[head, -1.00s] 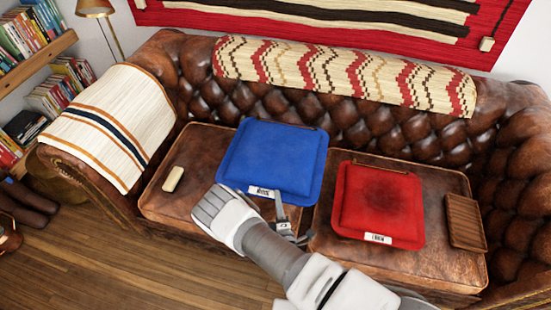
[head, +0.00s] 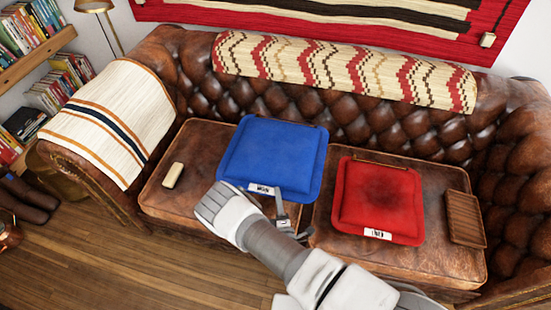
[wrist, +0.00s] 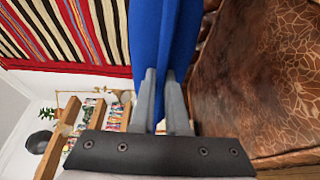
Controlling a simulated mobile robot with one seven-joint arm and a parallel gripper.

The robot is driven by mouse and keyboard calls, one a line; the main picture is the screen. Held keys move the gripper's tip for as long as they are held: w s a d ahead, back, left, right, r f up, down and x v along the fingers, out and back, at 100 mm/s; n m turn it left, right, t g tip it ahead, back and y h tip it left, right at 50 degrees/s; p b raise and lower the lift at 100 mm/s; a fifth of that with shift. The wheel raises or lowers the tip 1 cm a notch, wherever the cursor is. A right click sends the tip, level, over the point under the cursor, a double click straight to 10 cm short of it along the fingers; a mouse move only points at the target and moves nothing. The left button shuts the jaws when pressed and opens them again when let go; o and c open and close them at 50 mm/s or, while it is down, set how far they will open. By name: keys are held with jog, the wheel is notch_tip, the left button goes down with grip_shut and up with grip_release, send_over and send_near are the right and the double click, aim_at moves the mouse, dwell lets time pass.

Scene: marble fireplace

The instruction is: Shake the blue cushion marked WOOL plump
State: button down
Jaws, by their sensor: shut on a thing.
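The blue cushion (head: 274,155) rests on or just above the left seat of the leather sofa, with a small white label (head: 261,189) on its front edge; the lettering is too small to read surely. My gripper (head: 282,215) is at the cushion's front edge, right of the label. In the wrist view my gripper's two fingers (wrist: 163,85) are shut on the edge of the blue cushion (wrist: 163,32), which rises between them. Whether the cushion touches the seat is hard to tell.
A red cushion (head: 380,200) with a dark patch and white label lies on the right seat. A brown ribbed object (head: 465,219) lies beside it. A small cream block (head: 173,175) lies on the left seat. The tufted backrest (head: 330,115) stands close behind.

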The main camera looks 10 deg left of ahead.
notch_tip(320, 180, up, 7)
jog(key=p, duration=0.6)
jog(key=shift+r+p, duration=0.2)
jog(key=shift+p, duration=0.1)
notch_tip(320, 180, down, 8)
jog(key=b, duration=0.6)
jog(key=shift+r, duration=0.4)
